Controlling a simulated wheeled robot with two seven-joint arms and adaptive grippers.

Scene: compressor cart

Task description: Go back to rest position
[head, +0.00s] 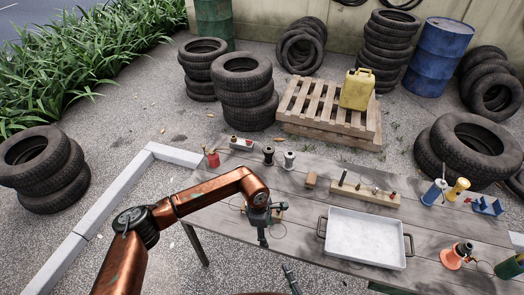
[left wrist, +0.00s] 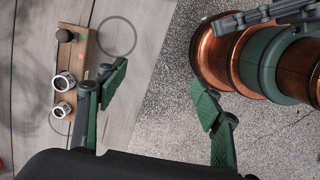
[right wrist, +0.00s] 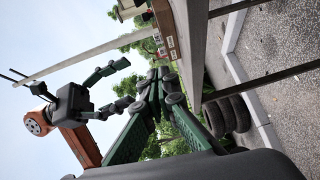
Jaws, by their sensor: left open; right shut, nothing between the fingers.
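My left gripper (head: 272,223) hangs over the near left part of the grey plank table (head: 325,178), at the end of its copper arm. In the left wrist view its green fingers (left wrist: 160,98) stand wide apart with nothing between them. My right gripper (head: 291,280) shows only as a dark piece low in the head view, below the table's near edge. In the right wrist view its fingers (right wrist: 158,88) are closed together and empty. My left arm and gripper (right wrist: 75,105) also show there, apart from the right gripper.
A wooden block with knobs (left wrist: 75,85) lies on the table beside the left gripper. A white tray (head: 366,240) stands to its right; a wooden holder (head: 365,194) with small parts lies behind the tray. The table edge runs close to both grippers. Open gravel lies to the left.

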